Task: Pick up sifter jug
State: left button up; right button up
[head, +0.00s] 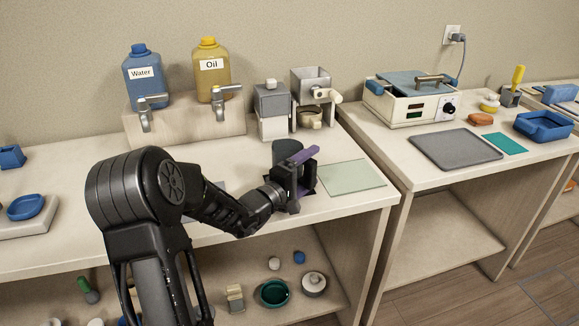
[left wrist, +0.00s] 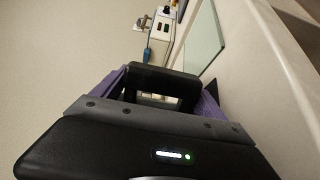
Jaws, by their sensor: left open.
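A dark grey cylindrical vessel (head: 285,149), which looks like the sifter jug, stands on the left counter, partly hidden behind my left gripper. My left gripper (head: 303,175) has purple fingers spread apart, one above the other in the head view, right at the front of the vessel. In the left wrist view the purple fingers of my left gripper (left wrist: 160,90) stand apart on either side of a black loop-shaped piece. I cannot tell whether that piece is the jug's handle or whether the fingers touch it. My right gripper is not in view.
A pale green mat (head: 352,176) lies right of the gripper. Behind stand a grey-and-white dispenser (head: 271,105), the Water jug (head: 145,85) and the Oil jug (head: 211,80). The wax warmer (head: 408,102) is on the right counter, across a gap. A shelf below holds small items.

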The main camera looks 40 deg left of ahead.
pick_arm(q)
jog(key=c, duration=1.7)
jog(key=shift+r, duration=0.15)
jog(key=shift+c, duration=0.2)
notch_tip(320, 180, up, 10)
jog(key=shift+b, duration=0.35)
jog(key=o, duration=1.5)
jog(key=c, duration=1.5)
